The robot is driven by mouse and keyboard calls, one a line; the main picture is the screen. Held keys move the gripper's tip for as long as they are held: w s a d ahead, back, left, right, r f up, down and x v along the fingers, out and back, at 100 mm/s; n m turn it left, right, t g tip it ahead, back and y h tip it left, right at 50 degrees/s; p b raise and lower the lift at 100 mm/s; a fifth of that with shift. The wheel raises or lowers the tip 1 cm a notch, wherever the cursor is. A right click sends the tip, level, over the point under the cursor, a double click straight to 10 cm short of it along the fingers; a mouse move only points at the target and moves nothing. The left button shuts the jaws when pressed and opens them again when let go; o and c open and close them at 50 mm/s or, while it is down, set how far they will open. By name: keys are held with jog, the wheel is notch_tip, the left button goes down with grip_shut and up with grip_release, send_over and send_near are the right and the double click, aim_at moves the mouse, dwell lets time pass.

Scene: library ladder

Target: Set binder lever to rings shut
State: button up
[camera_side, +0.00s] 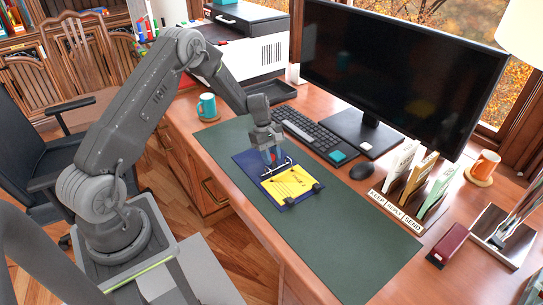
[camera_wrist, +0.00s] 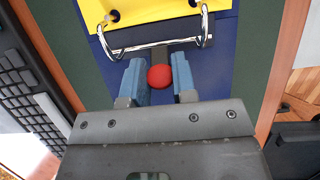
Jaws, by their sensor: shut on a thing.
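The open navy binder (camera_side: 246,165) lies on the green desk mat, with a yellow sheet (camera_side: 290,187) on it. In the wrist view, the binder (camera_wrist: 235,62) shows its metal mechanism (camera_wrist: 128,46) with two curved rings (camera_wrist: 205,30). I cannot tell whether the ring tips meet. The lever's red ball knob (camera_wrist: 159,77) sits between my gripper's blue fingers. My gripper (camera_side: 271,158) points down over the binder's upper end and is shut on the lever knob. Most of the lever's stem is hidden.
The keyboard (camera_side: 302,132), mouse (camera_side: 361,171) and monitor (camera_side: 400,75) stand behind the binder. A teal mug (camera_side: 207,106) is to the left. A sorter (camera_side: 398,211) marked KEEP, REPLY, SEND stands to the right. The green mat (camera_side: 355,250) is clear at the front right.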

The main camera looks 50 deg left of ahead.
jog(key=shift+d+r+y, duration=0.2)
jog(key=shift+d+y, duration=0.2)
jog(key=shift+y, duration=0.7)
jog(key=o, duration=0.9)
jog(key=v, duration=1.3)
jog(key=shift+a+r, duration=0.1)
jog(key=shift+r, duration=0.3)
